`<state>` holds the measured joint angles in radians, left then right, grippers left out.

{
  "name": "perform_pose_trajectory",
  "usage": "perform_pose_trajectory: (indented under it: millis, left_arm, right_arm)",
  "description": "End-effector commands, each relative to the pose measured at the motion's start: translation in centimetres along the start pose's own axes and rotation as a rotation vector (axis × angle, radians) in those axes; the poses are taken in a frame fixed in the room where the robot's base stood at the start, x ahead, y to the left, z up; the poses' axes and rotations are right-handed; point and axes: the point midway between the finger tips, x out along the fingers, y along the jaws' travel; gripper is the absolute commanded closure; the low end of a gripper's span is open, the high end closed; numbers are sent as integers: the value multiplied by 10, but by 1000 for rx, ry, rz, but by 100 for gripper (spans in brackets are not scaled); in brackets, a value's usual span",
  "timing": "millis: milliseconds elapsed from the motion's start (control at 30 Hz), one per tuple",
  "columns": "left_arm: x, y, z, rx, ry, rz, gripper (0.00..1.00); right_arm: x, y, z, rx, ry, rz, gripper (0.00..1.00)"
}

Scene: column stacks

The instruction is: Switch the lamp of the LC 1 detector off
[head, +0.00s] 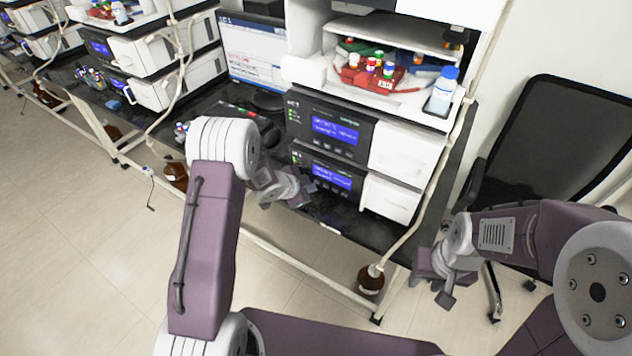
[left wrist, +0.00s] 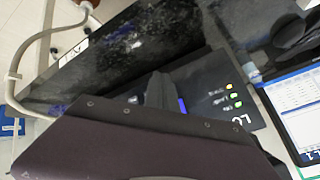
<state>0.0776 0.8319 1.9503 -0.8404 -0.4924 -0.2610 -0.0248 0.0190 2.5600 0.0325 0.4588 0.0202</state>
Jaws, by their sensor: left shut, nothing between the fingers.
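The LC 1 stack has two dark-fronted modules. The upper module (head: 328,128) has a lit blue display and an LC 1 label at its top left. The lower module (head: 325,172) also has a lit blue display, and my left gripper (head: 298,190) is close in front of its lower left part. My left gripper is shut and empty. In the left wrist view its dark finger (left wrist: 160,90) is over the dark front panel (left wrist: 205,80), hiding most of a blue display; orange and green indicator lights glow beside it. Contact is unclear. My right gripper (head: 436,282) hangs right of the bench, away from the stack.
A monitor (head: 252,52) stands left of the stack. A red vial rack (head: 372,72) and a blue-capped bottle (head: 441,92) are on top. A brown bottle (head: 371,279) is on the floor below. A black chair (head: 555,150) is at right.

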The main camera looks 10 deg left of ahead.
Motion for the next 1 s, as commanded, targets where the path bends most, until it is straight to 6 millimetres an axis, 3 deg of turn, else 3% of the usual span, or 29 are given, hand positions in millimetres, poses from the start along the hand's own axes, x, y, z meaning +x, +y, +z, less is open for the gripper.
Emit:
perform_pose_trajectory:
  millis: [1000]
  left_arm:
    - [6,-4,-5,-1,1,1,100]
  right_arm:
    - [-5,0,0,0,0,0,64]
